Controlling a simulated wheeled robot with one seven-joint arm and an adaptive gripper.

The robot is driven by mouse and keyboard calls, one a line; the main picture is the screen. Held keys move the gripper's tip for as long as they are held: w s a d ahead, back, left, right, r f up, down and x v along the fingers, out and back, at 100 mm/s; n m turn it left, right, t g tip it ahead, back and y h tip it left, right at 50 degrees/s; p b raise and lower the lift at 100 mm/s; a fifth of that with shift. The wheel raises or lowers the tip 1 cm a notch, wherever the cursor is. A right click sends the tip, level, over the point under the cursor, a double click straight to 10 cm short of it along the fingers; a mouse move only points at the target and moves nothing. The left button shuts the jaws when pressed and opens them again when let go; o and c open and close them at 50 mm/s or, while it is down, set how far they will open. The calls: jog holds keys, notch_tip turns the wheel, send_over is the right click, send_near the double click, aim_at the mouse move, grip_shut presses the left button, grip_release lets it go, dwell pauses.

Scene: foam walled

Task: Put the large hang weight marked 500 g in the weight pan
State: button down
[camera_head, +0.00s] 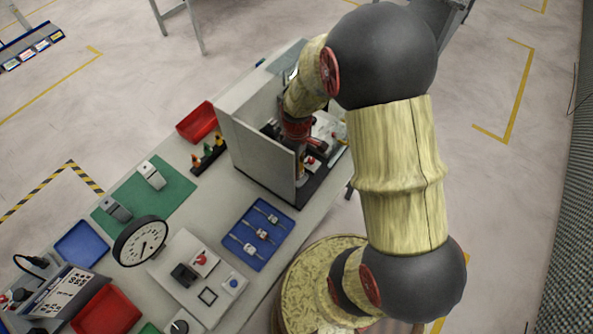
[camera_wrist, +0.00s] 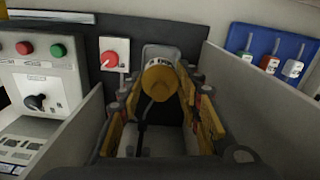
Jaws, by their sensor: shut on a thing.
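My gripper (camera_wrist: 159,90) is shut on a yellow, brass-like cylinder (camera_wrist: 160,76), which sits between the yellow finger pads in the wrist view. The cylinder is tilted and has a small pale mark at its top; I cannot read it as 500 g. A thin dark rod shows below it. In the head view, my gripper (camera_head: 301,165) reaches down inside a grey-walled booth (camera_head: 255,150), and the cylinder cannot be made out there. I cannot identify a weight pan in either view. A pale rounded plate (camera_wrist: 162,50) shows just behind the cylinder.
Booth walls stand close on both sides of my gripper. A control panel (camera_wrist: 40,80) with buttons and a red-knob switch box (camera_wrist: 114,54) are behind it. A blue tray (camera_head: 256,232) with several small items, a dial gauge (camera_head: 140,241) and a red bin (camera_head: 197,122) stand outside.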

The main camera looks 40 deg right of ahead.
jog(key=shift+f, duration=1.65)
jog(key=shift+f, duration=0.1)
jog(key=c, duration=1.3)
grip_release()
jog(key=shift+c, duration=0.2)
jog(key=shift+o, duration=0.5)
notch_tip(320, 180, up, 12)
jog(key=shift+r+p, duration=0.1)
jog(key=shift+p, duration=0.45)
